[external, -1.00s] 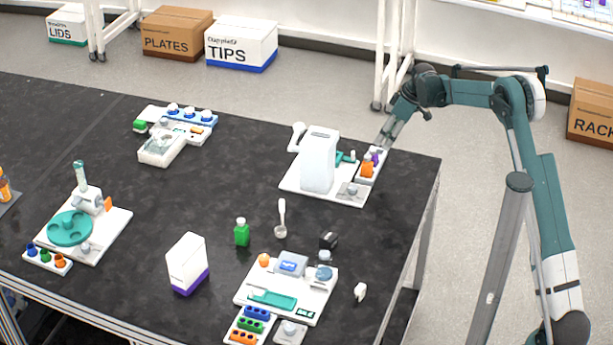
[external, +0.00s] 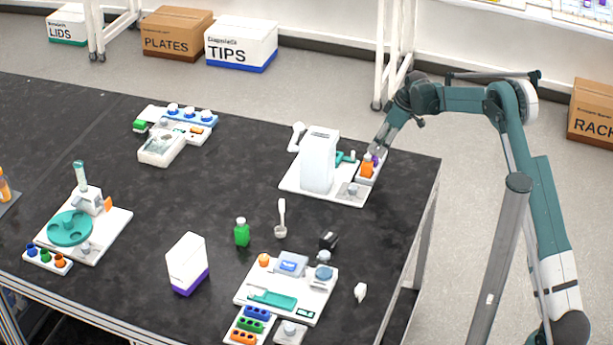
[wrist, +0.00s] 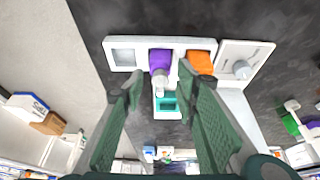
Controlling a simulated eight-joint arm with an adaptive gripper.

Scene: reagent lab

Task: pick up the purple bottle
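The purple bottle (wrist: 160,62) stands in the middle slot of a white rack (wrist: 124,42) in the wrist view, its pale cap pointing toward the camera. In the external view a small part of the purple bottle (external: 375,159) shows behind the orange bottle, just below my gripper (external: 379,150). My gripper also shows in the wrist view (wrist: 158,82), with its two green fingers apart. The purple bottle lies between and beyond the fingertips, and I see no finger clearly touching it.
An orange bottle (wrist: 200,62) stands in the slot right beside the purple one, close to a finger. The rack's left slot is empty. A tall white instrument (external: 319,160) stands left of the rack in the external view. The table's edge is close on the right.

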